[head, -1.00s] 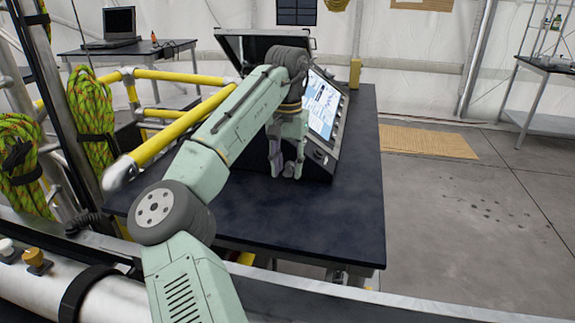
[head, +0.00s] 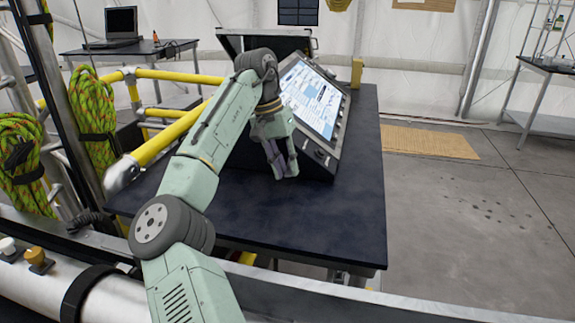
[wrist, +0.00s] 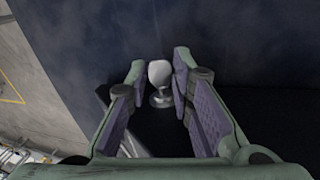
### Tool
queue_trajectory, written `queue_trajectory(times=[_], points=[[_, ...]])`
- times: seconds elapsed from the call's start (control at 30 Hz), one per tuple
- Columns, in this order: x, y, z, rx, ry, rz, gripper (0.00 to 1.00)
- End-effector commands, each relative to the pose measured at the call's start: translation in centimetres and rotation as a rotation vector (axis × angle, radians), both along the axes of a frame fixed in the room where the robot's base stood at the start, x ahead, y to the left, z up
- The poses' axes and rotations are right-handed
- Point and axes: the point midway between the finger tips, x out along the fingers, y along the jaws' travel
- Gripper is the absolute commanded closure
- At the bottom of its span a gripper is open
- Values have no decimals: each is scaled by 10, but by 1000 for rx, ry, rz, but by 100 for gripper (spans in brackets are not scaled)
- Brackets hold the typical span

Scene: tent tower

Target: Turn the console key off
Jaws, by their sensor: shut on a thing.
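The console (head: 318,160) stands on a dark table, its lit screen (head: 312,100) sloping back. The key is hidden in the head view. The wrist view shows a pale rounded key (wrist: 160,75) on a small round silver base. My gripper (wrist: 158,78) has its fingertips on either side of the key's head, shut on it. In the head view my gripper (head: 284,172) reaches down at a tilt to the console's front lower edge. How far the key is turned cannot be told.
The dark table (head: 330,215) is bare in front of the console. Yellow rails (head: 170,140) and coiled green ropes (head: 92,115) stand to the left. A laptop (head: 120,25) sits on a table behind. Floor to the right is open.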

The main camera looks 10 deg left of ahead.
Motion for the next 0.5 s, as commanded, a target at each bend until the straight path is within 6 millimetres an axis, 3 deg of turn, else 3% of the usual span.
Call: queue_trajectory(times=[0.17,0.2,0.5], points=[[0,-1,0,1,0,-4,100],[0,-1,0,1,0,-4,78],[0,-1,0,3,0,-2,60]])
